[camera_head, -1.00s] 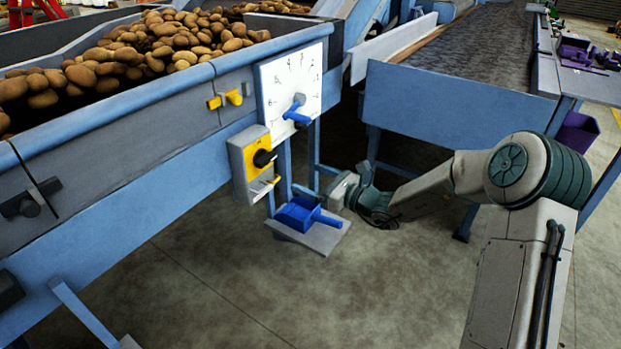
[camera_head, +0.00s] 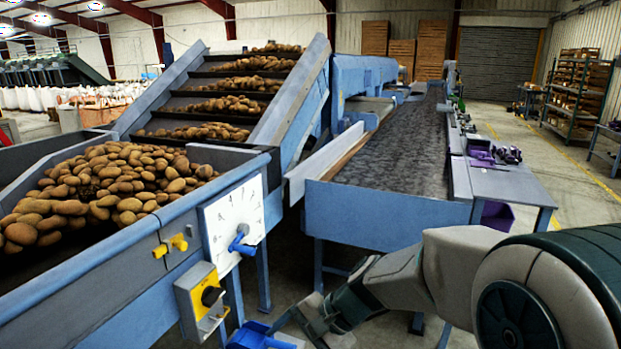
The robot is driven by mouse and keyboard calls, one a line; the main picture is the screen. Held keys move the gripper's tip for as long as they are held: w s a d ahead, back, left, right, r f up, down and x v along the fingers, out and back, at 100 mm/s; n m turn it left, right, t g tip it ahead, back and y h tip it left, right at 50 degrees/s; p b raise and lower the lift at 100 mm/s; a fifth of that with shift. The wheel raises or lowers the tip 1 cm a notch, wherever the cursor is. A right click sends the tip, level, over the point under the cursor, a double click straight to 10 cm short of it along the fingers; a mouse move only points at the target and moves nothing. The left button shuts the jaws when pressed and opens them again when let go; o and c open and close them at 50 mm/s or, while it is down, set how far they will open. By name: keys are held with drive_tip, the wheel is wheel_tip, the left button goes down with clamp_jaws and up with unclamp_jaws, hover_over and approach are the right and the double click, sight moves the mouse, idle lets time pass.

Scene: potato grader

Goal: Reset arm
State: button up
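My arm reaches in from the lower right of the head view. Its end, my gripper (camera_head: 308,322), is low near the bottom edge, just right of the blue tray-like box (camera_head: 257,336). The gripper is small, dark and partly cut off, so I cannot tell whether its fingers are open or shut. No held object can be made out. A white dial plate (camera_head: 232,222) with a blue lever (camera_head: 242,243) is on the hopper side, above and left of the gripper. A yellow and grey switch box (camera_head: 201,300) with a black knob is below it.
A blue hopper (camera_head: 115,260) full of potatoes fills the left. A slatted incline conveyor (camera_head: 290,92) rises behind it. A blue-framed belt table (camera_head: 385,215) stands behind my arm, with a side table (camera_head: 505,180) at its right. Open floor (camera_head: 575,205) lies at far right.

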drive_tip(key=s+d+r+n+t+h+p, duration=0.1)
drive_tip(key=s+d+r+n+h+p, duration=0.2)
drive_tip(key=d, duration=0.6)
drive_tip(key=s+d+r+n+t+h+p, duration=0.1)
drive_tip(key=s+d+r+n+h+p, duration=0.2)
drive_tip(key=s+d+r, duration=0.4)
wheel_tip(320, 180, up, 2)
drive_tip(key=shift+s+d+n+t+h+p, duration=0.35)
drive_tip(key=shift+d+n+t+h+p, duration=0.05)
drive_tip(key=shift+d+h+p, duration=0.55)
